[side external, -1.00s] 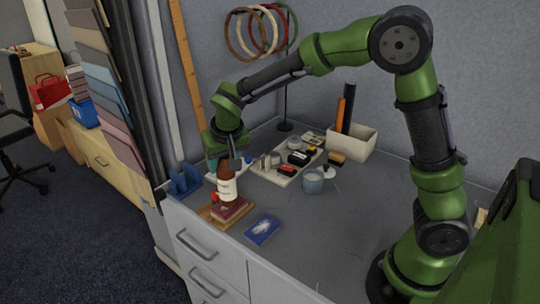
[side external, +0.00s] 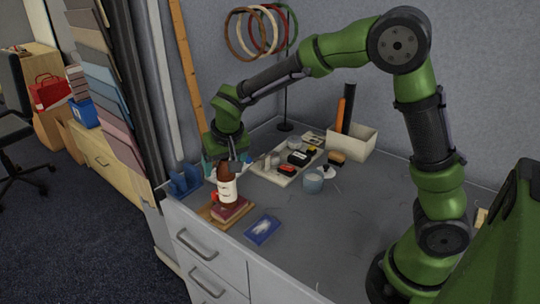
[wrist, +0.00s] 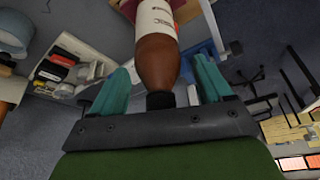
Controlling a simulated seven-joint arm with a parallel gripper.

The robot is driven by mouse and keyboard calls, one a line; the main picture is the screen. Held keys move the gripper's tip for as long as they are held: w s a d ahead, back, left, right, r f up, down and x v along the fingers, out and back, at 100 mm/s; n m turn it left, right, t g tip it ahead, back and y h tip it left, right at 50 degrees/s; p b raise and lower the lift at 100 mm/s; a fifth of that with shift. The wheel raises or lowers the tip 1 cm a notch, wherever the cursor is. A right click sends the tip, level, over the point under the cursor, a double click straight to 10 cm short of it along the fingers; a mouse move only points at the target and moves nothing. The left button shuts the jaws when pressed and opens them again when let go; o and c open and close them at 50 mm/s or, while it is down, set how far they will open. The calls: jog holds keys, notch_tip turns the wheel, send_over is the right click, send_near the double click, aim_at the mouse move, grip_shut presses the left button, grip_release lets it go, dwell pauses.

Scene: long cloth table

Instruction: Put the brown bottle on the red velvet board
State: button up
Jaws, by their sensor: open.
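The brown bottle (side external: 226,186), with a white label, stands on the red velvet board (side external: 232,211), leaning slightly in the side view. The board lies on a wooden base near the table's front left corner. My gripper (side external: 229,160) is open around the upper part of the bottle. In the wrist view the bottle (wrist: 157,62) lies between the teal fingers, with a gap visible on each side. Its dark top end is near the palm. Part of the board (wrist: 187,11) shows at the top edge there; the bottle hides much of it.
The table's front edge is close. Its middle right is clear.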

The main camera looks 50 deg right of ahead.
jog(key=v, duration=1.6)
jog(key=s+d+f+t+y, duration=0.1)
jog(key=s+d+f+y, duration=0.1)
jog(key=s, duration=0.7)
jog(key=s+d+f+t+y, duration=0.1)
jog(key=s+d+f+t, duration=0.1)
jog(key=s, duration=0.6)
jog(key=shift+s+n+y, duration=0.4)
